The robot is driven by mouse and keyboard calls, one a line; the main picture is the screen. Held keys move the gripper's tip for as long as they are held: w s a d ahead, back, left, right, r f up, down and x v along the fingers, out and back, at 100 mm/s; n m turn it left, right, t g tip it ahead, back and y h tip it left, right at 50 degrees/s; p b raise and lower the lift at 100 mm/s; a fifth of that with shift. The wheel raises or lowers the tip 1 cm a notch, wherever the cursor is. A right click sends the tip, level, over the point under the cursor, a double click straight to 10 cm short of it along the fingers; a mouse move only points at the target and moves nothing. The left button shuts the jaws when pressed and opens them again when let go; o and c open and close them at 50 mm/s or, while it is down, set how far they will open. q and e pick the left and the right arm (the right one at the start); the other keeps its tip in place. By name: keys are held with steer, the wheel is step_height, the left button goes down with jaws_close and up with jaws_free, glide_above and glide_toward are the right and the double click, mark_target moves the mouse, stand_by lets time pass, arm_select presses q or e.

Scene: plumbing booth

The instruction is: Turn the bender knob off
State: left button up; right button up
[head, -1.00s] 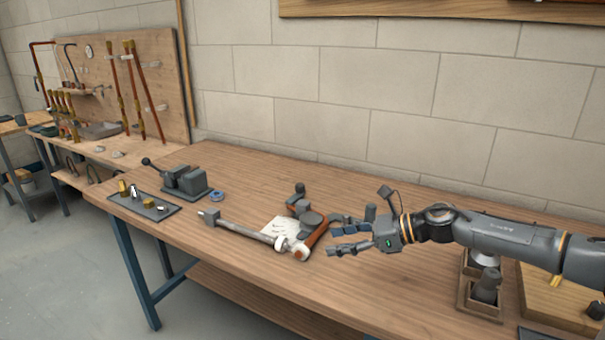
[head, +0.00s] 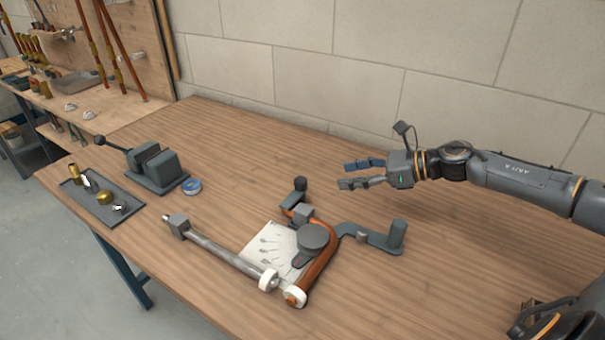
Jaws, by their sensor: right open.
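The pipe bender lies on the wooden bench, with a grey round former (head: 313,237), a copper-coloured curved pipe (head: 322,262) and a long grey handle (head: 225,252) reaching left. A dark knob (head: 300,184) stands at its back end. A grey bracket arm with an upright cylindrical grip (head: 397,235) extends to its right. My right gripper (head: 345,175) is open and empty, its fingers pointing left, to the right of the dark knob and apart from it. My left gripper is not in view.
A white sheet with markings (head: 270,247) lies under the bender. A grey vise (head: 155,168), a blue tape roll (head: 192,187) and a dark tray (head: 125,205) with small fittings are at the left. The bench (head: 240,135) behind the bender is clear.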

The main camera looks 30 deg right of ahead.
mark_target(304, 180)
steer(key=p+x, duration=0.2)
steer(key=x, duration=0.4)
steer(key=p+x, duration=0.1)
steer(key=x, duration=0.5)
steer(key=shift+a+r+p, duration=0.15)
steer(key=shift+r+p, duration=0.05)
steer(key=shift+p, duration=0.2)
steer(key=shift+w+a+f, duration=0.35)
steer(key=shift+w+a, duration=0.05)
jaws_close()
